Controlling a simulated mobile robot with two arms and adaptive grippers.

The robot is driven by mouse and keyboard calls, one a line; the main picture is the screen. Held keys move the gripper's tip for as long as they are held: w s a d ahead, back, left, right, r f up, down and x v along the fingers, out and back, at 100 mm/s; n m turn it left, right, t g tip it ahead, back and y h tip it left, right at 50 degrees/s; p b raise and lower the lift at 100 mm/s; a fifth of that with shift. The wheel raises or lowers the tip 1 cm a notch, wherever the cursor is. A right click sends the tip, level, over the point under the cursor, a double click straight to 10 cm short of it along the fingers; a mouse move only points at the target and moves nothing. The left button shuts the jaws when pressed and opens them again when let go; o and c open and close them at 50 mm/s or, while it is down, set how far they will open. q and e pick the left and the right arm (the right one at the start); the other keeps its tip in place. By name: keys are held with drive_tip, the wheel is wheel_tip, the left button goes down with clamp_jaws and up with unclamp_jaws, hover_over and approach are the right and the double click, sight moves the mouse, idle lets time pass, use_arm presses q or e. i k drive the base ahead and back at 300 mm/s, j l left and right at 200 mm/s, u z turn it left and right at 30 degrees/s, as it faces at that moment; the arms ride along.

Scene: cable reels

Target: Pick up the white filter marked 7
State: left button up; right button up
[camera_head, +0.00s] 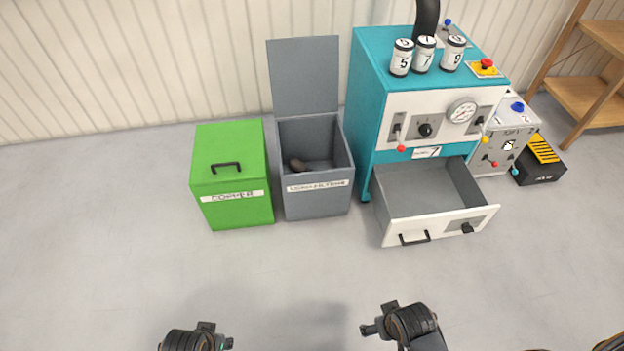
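The white filter marked 7 (423,57) stands upright on top of the teal machine (371,75), between the filter marked 5 (401,60) and the filter marked 9 (452,55). All three are white cylinders with dark bands at the ends. The dark end of my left arm (200,338) shows at the bottom edge, left of centre. The dark end of my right arm (405,324) shows at the bottom, right of centre. Both are far from the filters, over the near floor. Their fingers cannot be made out, and nothing is seen held.
The machine's drawer (440,226) is pulled out and looks empty. A grey bin (318,203) stands with its lid up and a dark object inside. A green box (230,170) is closed. A wooden shelf (590,95) stands at right. The floor in front is clear.

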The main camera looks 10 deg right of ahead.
sight(423, 56)
drive_tip(key=z, duration=0.35)
drive_tip(key=i+z, duration=0.15)
drive_tip(key=z, duration=0.25)
drive_tip(key=i+j+z, duration=0.1)
drive_tip(key=z, duration=0.3)
drive_tip(key=i+j+z, duration=0.15)
drive_tip(key=z, duration=0.25)
drive_tip(key=i+j+z, duration=0.15)
drive_tip(key=z, duration=0.25)
